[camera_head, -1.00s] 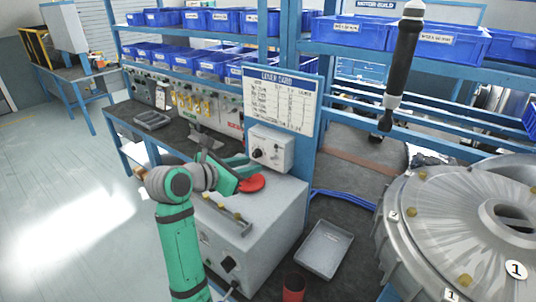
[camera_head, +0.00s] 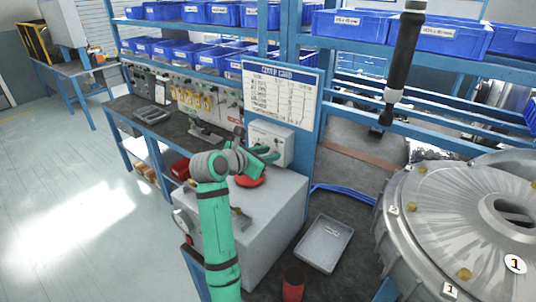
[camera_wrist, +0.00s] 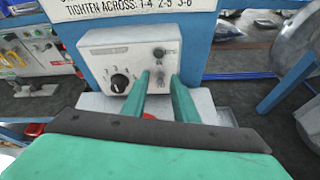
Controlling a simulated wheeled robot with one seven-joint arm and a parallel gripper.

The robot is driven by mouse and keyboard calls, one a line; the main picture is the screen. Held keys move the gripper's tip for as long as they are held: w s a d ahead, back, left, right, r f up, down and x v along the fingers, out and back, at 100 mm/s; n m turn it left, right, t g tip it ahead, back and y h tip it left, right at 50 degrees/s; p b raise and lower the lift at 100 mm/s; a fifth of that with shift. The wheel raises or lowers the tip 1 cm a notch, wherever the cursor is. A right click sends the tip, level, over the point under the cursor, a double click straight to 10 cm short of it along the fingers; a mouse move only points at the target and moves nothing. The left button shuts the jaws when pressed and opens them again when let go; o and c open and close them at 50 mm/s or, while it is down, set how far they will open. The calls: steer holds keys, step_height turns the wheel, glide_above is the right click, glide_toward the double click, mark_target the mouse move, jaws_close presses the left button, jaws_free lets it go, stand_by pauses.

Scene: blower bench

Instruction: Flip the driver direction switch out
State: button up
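A light grey control box (camera_wrist: 110,55) is fixed to the blue post; the head view shows it too (camera_head: 284,148). Its front has a black numbered dial (camera_wrist: 119,83) at left and small dark controls (camera_wrist: 159,54) at right. The lower one (camera_wrist: 160,71) sits just beyond my fingertips; which is the direction switch, and its position, I cannot tell. My gripper (camera_wrist: 160,80) points at the right side of the box front, its two green fingers apart with nothing between them. Contact is not clear. In the head view my gripper (camera_head: 266,157) hides part of the box.
A red disc (camera_head: 250,182) lies on the grey cabinet (camera_head: 285,195) under my gripper. A black driver (camera_head: 404,60) hangs at right over a large metal housing (camera_head: 455,215). A grey tray (camera_head: 324,243) stands beside the cabinet.

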jaws_close()
steer(key=shift+s+a+f+t+h, duration=0.1)
steer(key=shift+f+t+h, duration=0.3)
steer(key=shift+f+t, duration=0.15)
steer(key=shift+f+t+h, duration=0.2)
steer(key=shift+t+h, duration=0.3)
steer(key=shift+t, duration=0.25)
jaws_free()
steer(key=v, duration=1.1)
